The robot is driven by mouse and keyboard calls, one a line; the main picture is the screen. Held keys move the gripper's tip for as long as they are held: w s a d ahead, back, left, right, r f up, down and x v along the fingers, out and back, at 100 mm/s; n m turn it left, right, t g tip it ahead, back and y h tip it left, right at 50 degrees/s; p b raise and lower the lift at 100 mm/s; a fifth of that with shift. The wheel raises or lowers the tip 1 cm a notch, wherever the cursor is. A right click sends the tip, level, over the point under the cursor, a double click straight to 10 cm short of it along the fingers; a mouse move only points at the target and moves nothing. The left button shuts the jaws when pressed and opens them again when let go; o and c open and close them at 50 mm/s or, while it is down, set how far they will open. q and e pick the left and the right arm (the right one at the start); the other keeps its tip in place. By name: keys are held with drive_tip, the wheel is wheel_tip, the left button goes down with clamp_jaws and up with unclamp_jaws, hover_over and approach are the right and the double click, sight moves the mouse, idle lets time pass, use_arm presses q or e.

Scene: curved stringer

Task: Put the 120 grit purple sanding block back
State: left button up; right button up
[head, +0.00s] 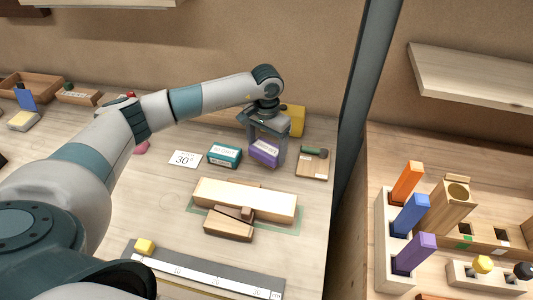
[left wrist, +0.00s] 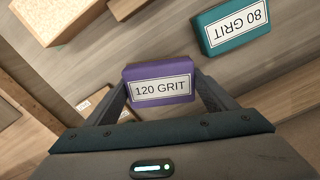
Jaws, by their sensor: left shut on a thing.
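The purple sanding block (head: 264,152) is at the back of the table in the head view. In the left wrist view the purple block (left wrist: 160,88), labelled 120 GRIT, lies between the two fingers. My left gripper (head: 268,145) is shut on it from above, with a finger on each side. I cannot tell whether the block touches the table. A teal block (head: 225,156) lies just to its left; in the left wrist view the teal block (left wrist: 236,27) reads 80 GRIT. My right gripper is not in view.
A yellow block (head: 296,120) stands behind the gripper. A 30° card (head: 185,159) lies left of the teal block. A small wooden piece with a green-topped tool (head: 313,163) is to the right. A long pale wooden piece (head: 245,197) lies in front. A dark post (head: 361,100) rises at the right.

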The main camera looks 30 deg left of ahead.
sight(267, 155)
use_arm(q)
wheel_tip(267, 155, down, 3)
drive_tip(key=shift+r+p, duration=0.2)
drive_tip(key=shift+p, duration=0.4)
drive_tip(key=shift+f, duration=0.1)
drive_tip(key=shift+f+b, duration=0.15)
drive_tip(key=shift+b, duration=0.15)
drive_tip(key=o, duration=1)
